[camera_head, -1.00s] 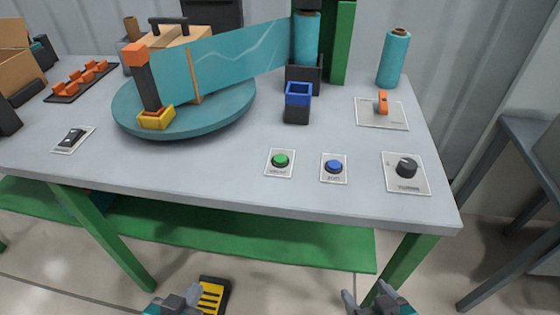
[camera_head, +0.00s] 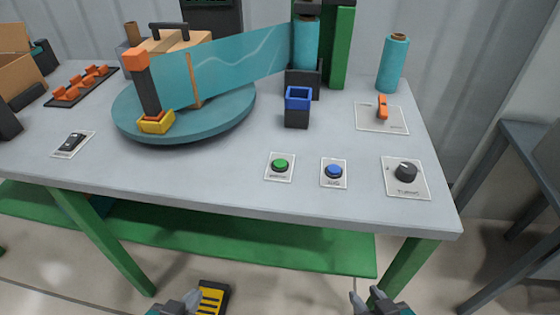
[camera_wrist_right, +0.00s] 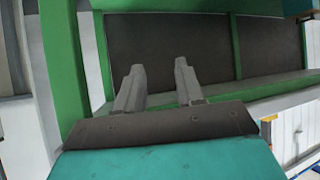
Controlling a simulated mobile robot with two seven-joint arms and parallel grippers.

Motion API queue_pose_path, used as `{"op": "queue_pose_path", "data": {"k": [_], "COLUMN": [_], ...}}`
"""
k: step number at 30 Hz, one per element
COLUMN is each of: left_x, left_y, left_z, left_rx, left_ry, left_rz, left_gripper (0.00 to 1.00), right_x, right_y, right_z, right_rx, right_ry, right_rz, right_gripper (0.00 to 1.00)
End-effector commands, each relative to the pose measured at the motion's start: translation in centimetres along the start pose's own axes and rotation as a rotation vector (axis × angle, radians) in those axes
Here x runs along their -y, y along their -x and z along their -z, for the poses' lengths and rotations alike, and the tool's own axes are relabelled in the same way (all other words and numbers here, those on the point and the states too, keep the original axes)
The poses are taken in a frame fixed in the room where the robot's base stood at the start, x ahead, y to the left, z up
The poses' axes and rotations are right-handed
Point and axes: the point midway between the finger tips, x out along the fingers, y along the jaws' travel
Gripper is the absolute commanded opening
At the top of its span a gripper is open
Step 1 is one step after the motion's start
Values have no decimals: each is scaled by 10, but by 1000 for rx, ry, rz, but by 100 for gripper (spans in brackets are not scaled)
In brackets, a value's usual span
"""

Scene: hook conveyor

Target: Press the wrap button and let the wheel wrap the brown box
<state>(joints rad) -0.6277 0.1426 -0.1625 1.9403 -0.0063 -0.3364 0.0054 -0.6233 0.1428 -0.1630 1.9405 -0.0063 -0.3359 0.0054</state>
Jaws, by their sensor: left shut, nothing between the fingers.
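The brown box (camera_head: 167,44) with a dark handle stands on the teal turntable wheel (camera_head: 225,118). A sheet of teal film (camera_head: 235,62) runs from an orange-topped post (camera_head: 146,85) on the wheel, across the box's front, to a film roll (camera_head: 306,45); it hides much of the box. A green button (camera_head: 281,165) and a blue button (camera_head: 333,171) sit on white plates near the table's front edge; their labels are too small to read. My left gripper (camera_head: 191,299) is shut and empty, below the front edge. My right gripper (camera_head: 369,297) is also there; its fingers are apart and empty in the right wrist view (camera_wrist_right: 158,80).
A black knob (camera_head: 405,172), an orange switch (camera_head: 382,106), a rocker switch (camera_head: 73,141) and a blue-rimmed holder (camera_head: 297,106) are on the table (camera_head: 225,175). A spare teal roll (camera_head: 393,63) stands at the back right. The front middle of the tabletop is clear.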

Motion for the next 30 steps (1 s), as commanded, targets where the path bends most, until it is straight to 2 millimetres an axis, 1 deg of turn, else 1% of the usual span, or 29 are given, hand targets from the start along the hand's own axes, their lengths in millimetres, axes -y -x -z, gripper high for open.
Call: {"op": "queue_pose_path", "data": {"k": [1, 2, 11, 30], "left_x": [0, 0, 1, 0], "left_y": [0, 0, -1, -1], "left_z": [0, 0, 3, 3], "left_rx": [-1, -1, -6, -6], "left_ry": [0, 0, -1, -1], "left_rz": [0, 0, 1, 0], "left_gripper": [0, 0, 0, 0], "right_x": [0, 0, 0, 0], "right_y": [0, 0, 0, 0], "right_z": [0, 0, 0, -1], "right_rx": [0, 0, 0, 2], "right_ry": [0, 0, 0, 0], "right_rz": [0, 0, 0, 0], "right_gripper": [32, 29, 1, 0]}}
